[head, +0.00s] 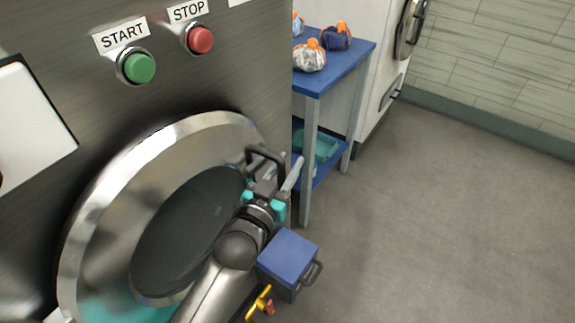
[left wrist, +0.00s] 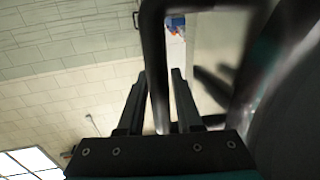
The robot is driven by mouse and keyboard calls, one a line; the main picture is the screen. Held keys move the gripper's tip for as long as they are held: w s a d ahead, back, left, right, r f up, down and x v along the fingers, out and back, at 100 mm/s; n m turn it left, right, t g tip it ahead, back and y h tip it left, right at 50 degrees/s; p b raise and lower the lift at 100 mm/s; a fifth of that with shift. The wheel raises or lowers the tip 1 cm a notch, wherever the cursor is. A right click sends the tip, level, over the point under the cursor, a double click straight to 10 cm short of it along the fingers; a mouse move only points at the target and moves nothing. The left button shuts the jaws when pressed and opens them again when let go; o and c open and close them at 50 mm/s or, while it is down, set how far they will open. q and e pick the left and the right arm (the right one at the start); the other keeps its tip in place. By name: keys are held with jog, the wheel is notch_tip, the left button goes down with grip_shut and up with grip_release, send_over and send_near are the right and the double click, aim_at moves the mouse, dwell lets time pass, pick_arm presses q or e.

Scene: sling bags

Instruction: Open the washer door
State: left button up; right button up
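The washer door (head: 90,235) is a large round door with a shiny chrome rim and dark glass (head: 185,235). It looks shut against the steel front. Its black bar handle (head: 262,152) is at the door's right edge and also shows in the left wrist view (left wrist: 155,50). My left gripper (head: 279,175) is at the handle. In the left wrist view its two fingers (left wrist: 160,85) stand apart on either side of the bar, with a narrow gap visible beside it. Firm contact is not visible. My right gripper is not in view.
A green START button (head: 139,67) and red STOP button (head: 200,40) are above the door. A blue table (head: 335,70) with bundled bags (head: 310,57) stands right of the washer. A blue box (head: 288,258) and yellow valve (head: 259,302) are below the gripper. The floor at right is clear.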

pick_arm(q)
grip_shut()
dwell(1.4)
